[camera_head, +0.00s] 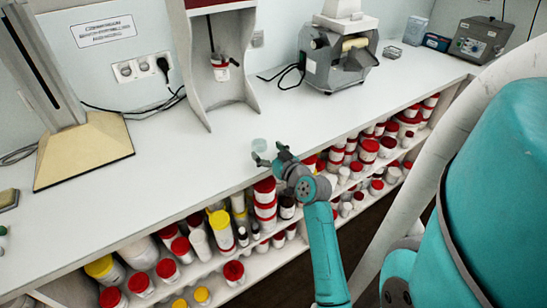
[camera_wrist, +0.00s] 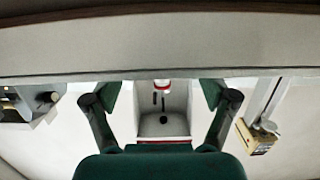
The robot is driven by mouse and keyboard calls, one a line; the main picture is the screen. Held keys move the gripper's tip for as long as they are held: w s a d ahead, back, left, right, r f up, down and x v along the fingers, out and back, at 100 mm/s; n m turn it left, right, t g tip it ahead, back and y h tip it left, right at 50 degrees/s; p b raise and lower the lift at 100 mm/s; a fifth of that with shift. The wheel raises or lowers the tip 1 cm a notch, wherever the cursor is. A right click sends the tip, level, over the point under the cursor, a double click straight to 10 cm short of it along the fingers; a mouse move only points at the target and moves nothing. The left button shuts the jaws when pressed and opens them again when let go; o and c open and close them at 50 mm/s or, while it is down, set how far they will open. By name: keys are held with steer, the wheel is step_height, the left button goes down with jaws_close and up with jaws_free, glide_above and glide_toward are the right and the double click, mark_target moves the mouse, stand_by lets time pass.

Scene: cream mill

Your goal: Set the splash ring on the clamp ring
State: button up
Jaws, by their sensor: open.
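A small pale translucent round piece (camera_head: 259,145) lies on the white counter just beyond my gripper (camera_head: 268,154); it may be the splash ring, but it is too small to tell. My gripper is open, with nothing seen between its fingers, above the counter's front edge. Its spread fingers also show in the wrist view (camera_wrist: 160,98). A red-and-white fitting (camera_head: 220,66) hangs in the grey-white stand behind; it shows between the fingers in the wrist view (camera_wrist: 161,86). I cannot make out a clamp ring for certain.
The counter (camera_head: 225,150) is clear around the pale piece. The stand (camera_head: 196,80) and a grey machine (camera_head: 338,62) stand at the back. A column on a yellowish base (camera_head: 85,155) is at left. Shelves of red-lidded and yellow-lidded jars (camera_head: 220,230) run below the counter edge.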

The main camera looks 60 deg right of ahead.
mark_target(263, 147)
steer(key=shift+x, duration=2.85)
steer(key=c, duration=1.2)
steer(key=shift+r, duration=0.15)
steer(key=shift+r, duration=1.15)
steer(key=shift+s+a, duration=0.1)
steer(key=shift+s, duration=0.05)
